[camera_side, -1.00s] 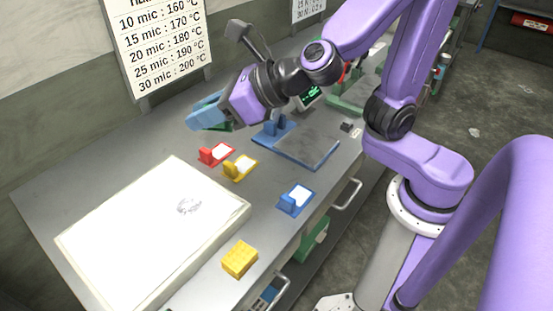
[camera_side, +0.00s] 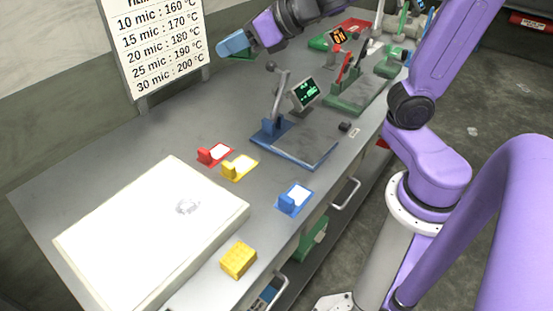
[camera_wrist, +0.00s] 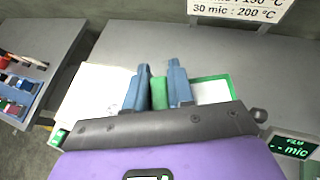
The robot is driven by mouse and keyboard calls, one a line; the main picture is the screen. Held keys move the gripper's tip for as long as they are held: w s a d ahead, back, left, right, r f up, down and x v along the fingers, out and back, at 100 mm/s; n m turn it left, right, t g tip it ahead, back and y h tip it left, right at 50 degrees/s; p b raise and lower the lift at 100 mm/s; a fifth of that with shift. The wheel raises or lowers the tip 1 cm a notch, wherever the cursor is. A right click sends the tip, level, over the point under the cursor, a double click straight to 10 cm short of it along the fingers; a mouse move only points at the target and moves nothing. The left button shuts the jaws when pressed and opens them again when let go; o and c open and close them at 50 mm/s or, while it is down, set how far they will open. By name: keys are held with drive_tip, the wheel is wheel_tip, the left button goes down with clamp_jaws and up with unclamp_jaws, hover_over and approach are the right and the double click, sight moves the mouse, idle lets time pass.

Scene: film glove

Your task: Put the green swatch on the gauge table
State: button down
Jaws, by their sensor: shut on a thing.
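My gripper (camera_side: 228,46) is high above the back of the bench in the side view, near the wall chart. Its blue fingers, also in the wrist view (camera_wrist: 158,93), are shut on the green tab of the green swatch (camera_wrist: 213,90). The swatch's white card with a green border shows right of the fingers; in the side view it is mostly hidden. The blue-edged grey plate with an upright lever, seemingly the gauge table (camera_side: 306,146), lies on the bench below and right of my gripper. Its top is bare. A display with green "mic" text (camera_side: 304,93) stands behind it.
Red (camera_side: 215,153), yellow (camera_side: 240,167) and blue (camera_side: 295,199) swatches lie in front of the plate. A white panel (camera_side: 120,240) fills the front left, with a yellow block (camera_side: 239,260) beside it. A green device with a red handle (camera_side: 355,95) stands farther back.

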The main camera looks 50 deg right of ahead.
drive_tip(key=d+m+h, duration=0.4)
drive_tip(key=d, duration=1.2)
drive_tip(key=a+n+y, duration=0.1)
drive_tip(key=a, duration=0.2)
drive_tip(key=w+a+f+n+y, duration=0.1)
drive_tip(key=a+n+y, duration=0.1)
drive_tip(key=a, duration=0.2)
drive_tip(key=w+a+f+n+y, duration=0.1)
drive_tip(key=a, duration=0.2)
drive_tip(key=shift+a+f, duration=0.25)
drive_tip(key=shift+a, duration=0.15)
drive_tip(key=s+a+f+n+g+y, duration=0.3)
drive_tip(key=s+a+n+g, duration=0.15)
drive_tip(key=a, duration=0.35)
drive_tip(key=s+a+f+n+g+y, duration=0.25)
drive_tip(key=a+n, duration=0.25)
drive_tip(key=a, duration=0.4)
drive_tip(key=s+a+f+n+g+y, duration=0.3)
drive_tip(key=s+a+n+g, duration=0.1)
drive_tip(key=a, duration=0.4)
hover_over(145, 228)
drive_tip(key=shift+h, duration=0.25)
wheel_tip(145, 228, down, 9)
drive_tip(key=shift+s+d+f, duration=0.15)
drive_tip(key=shift+f, duration=0.3)
drive_tip(key=shift+w+a+f, duration=0.1)
drive_tip(key=shift+f, duration=0.7)
drive_tip(key=shift+w+a+f, duration=0.1)
drive_tip(key=shift+f, duration=0.7)
drive_tip(key=shift+f, duration=0.1)
